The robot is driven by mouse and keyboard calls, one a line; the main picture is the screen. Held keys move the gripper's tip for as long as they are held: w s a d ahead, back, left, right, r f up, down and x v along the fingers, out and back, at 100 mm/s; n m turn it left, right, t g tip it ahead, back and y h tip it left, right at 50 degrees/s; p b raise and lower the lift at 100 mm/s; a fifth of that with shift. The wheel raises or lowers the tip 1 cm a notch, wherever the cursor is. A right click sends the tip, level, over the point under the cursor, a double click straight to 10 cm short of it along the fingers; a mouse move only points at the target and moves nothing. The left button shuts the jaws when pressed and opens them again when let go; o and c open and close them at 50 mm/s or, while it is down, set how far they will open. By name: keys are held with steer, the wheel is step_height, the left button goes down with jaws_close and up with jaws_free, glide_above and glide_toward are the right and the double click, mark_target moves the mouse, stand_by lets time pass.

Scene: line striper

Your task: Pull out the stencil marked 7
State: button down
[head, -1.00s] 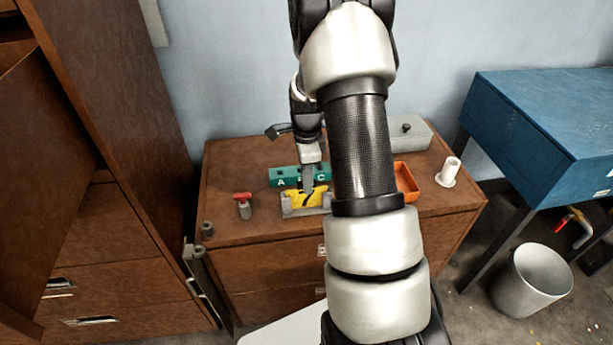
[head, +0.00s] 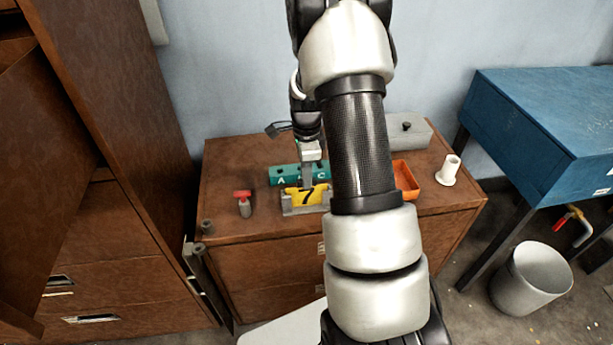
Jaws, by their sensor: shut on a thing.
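The yellow stencil (head: 294,197) marked 7 stands upright in a grey slotted holder (head: 303,210) on the brown cabinet top. Its lower part is hidden by the holder. My gripper (head: 307,185) comes down from above and is shut on the stencil's upper edge, just above the 7. The stencil looks level.
A green block (head: 282,177) marked A and C stands just behind the stencil. A red-topped grey item (head: 243,204) is to the left. An orange tray (head: 406,181), a white spool-like piece (head: 449,171) and a grey lidded box (head: 409,132) are to the right.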

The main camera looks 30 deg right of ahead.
steer(key=shift+r+p, duration=0.5)
steer(key=shift+r, duration=0.2)
step_height(320, 180, up, 8)
steer(key=p, duration=0.5)
stand_by(1.1)
